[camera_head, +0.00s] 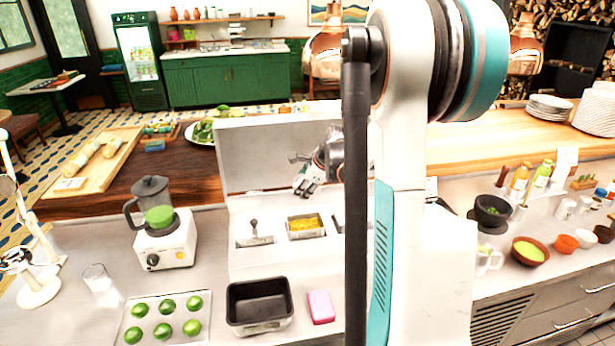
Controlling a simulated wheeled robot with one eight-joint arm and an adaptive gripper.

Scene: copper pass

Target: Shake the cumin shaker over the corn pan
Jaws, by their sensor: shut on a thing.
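The corn pan (306,234) is a small metal inset holding yellow corn, in the white prep counter left of my arm. My gripper (305,186) is above and slightly behind it, tilted down to the left. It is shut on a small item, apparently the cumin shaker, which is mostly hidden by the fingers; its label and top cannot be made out. The gripper is apart from the corn.
An inset with a utensil (254,240) lies left of the corn. The raised white lid (270,152) stands behind. A blender (158,215), a tray of limes (140,338), a dark empty pan (258,326) and a pink block (320,306) are around. My arm hides the middle right.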

